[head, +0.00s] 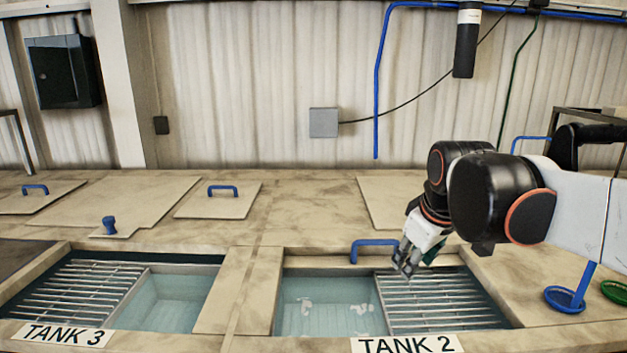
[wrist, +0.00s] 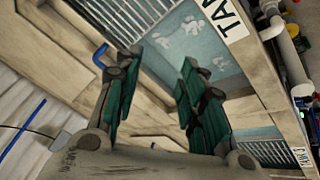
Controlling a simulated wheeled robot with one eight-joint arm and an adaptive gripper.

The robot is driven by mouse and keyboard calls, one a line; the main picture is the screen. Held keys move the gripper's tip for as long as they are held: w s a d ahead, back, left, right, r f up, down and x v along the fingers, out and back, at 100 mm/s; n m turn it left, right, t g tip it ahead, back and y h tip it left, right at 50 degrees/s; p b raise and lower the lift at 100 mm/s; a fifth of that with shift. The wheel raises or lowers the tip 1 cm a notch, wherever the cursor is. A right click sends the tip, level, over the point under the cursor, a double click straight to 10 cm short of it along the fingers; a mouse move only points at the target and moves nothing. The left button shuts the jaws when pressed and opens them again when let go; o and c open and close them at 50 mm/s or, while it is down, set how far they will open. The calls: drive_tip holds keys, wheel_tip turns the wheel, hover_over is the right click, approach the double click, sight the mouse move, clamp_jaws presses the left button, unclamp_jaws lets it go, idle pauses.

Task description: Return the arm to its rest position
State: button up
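My arm reaches in from the right in the head view, bent, with my gripper (head: 405,265) hanging over the rack side of tank 2 (head: 422,344). In the wrist view the two green-padded fingers of my gripper (wrist: 160,60) stand well apart. Nothing is held between them. The water of tank 2 (wrist: 205,50) shows beyond the fingertips. The distance between the fingers and the metal rack (head: 440,300) is hard to judge.
Tank 3 (head: 65,335) lies open at the left. A blue handle (head: 375,244) rises behind tank 2, close to my gripper. A blue ladle-like tool (head: 568,298) and a green one (head: 616,291) lie at the right. Lids with handles (head: 218,207) lie behind.

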drive_tip(key=s+f+m+t+b, duration=0.1)
drive_tip(key=s+f+m+b, duration=0.1)
drive_tip(key=s+f, duration=0.5)
drive_tip(key=s+f+m+b, duration=0.2)
drive_tip(key=s+f+m, duration=0.2)
drive_tip(key=s+f, duration=0.3)
drive_tip(key=s, duration=0.4)
drive_tip(key=shift+d+m+t, duration=0.2)
drive_tip(key=shift+m+t, duration=0.1)
drive_tip(key=shift+t, duration=0.1)
